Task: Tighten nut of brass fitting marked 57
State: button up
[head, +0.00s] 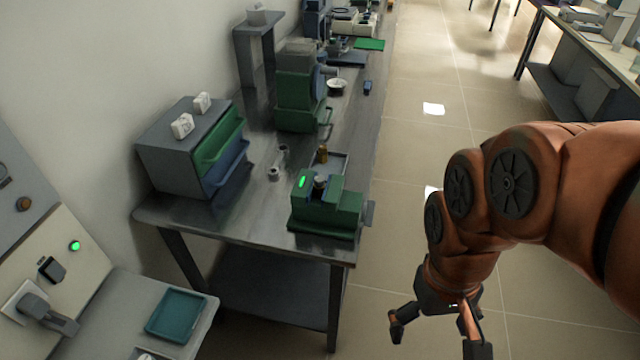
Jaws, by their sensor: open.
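A small brass-coloured piece (323,154) stands at the tray (338,163) behind a green bench device (325,212). The device has a lit green display and a small grey round part (320,183) on top. No marking 57 is readable, and I cannot tell which part is the fitting or its nut. My gripper (436,335) hangs at the bottom right, over the floor to the right of the bench. Its fingers are spread wide, and nothing shows between them. It is apart from the bench and the device.
The dark metal bench (250,222) runs away along the wall. A grey drawer cabinet (180,160) with green and blue drawers stands on its left. A taller green machine (298,95) stands farther back. A teal tray (175,314) lies at lower left. The tiled aisle is clear.

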aim_at(319, 180)
jog(key=z, duration=0.1)
jog(key=i, duration=0.5)
jog(key=u, duration=1.95)
